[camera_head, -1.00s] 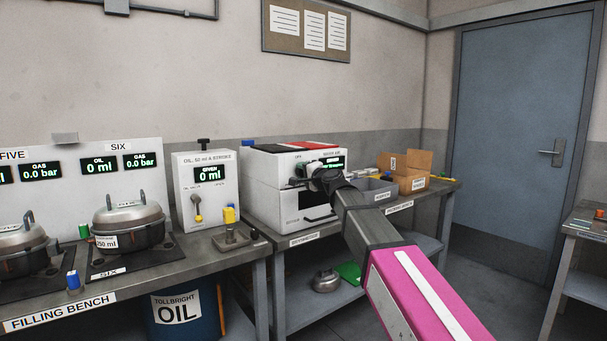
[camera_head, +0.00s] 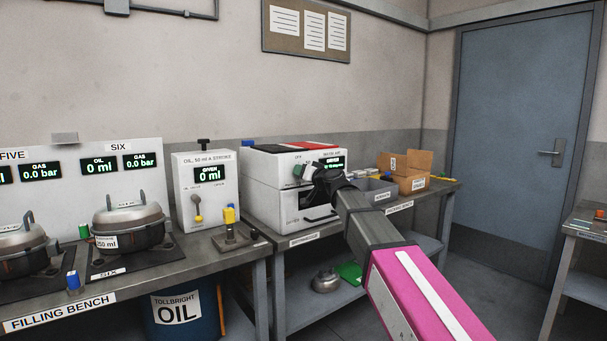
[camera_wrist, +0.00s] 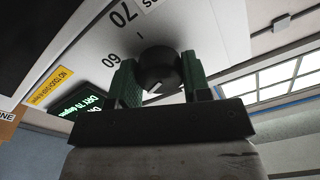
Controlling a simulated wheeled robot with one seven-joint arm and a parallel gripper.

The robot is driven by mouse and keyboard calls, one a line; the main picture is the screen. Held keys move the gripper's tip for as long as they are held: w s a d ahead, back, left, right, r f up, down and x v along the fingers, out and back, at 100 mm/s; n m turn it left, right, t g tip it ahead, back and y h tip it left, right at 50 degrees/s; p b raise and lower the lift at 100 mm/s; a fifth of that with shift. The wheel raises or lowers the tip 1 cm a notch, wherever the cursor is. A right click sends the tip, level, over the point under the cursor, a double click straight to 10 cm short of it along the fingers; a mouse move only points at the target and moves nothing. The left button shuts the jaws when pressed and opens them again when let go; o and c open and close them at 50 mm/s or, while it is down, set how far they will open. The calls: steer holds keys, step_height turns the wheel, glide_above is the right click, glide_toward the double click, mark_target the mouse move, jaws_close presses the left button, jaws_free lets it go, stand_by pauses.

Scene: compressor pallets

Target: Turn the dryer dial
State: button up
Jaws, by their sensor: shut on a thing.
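The dryer (camera_head: 262,205) is a white box on the bench in the middle of the head view, with a green-lit display (camera_head: 333,162) on its front. My gripper (camera_wrist: 157,76) is at the dryer's front. In the wrist view its two green fingers stand on either side of the round black dial (camera_wrist: 158,66) and are shut on it. The panel beside the dial carries the marks 60 and 70. A lit display (camera_wrist: 75,116) shows upside down beside the left finger. In the head view my gripper (camera_head: 308,172) hides the dial.
An oil dispenser (camera_head: 187,175) with a lever stands left of the dryer. A grey bin (camera_head: 380,195) and an open cardboard box (camera_head: 411,182) are to the right on the bench. A pot (camera_head: 326,281) and a green item sit on the shelf below. Floor by the blue door is clear.

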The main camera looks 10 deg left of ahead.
steer(key=n, duration=0.7)
steer(key=shift+n, duration=0.3)
steer(key=n, duration=0.6)
steer(key=shift+s+g, duration=0.1)
steer(key=shift+g, duration=0.3)
steer(key=shift+n, duration=0.3)
steer(key=o, duration=0.9)
steer(key=shift+o, duration=0.2)
steer(key=v, duration=1)
steer(key=shift+s+d, duration=0.25)
steer(key=shift+f, duration=0.1)
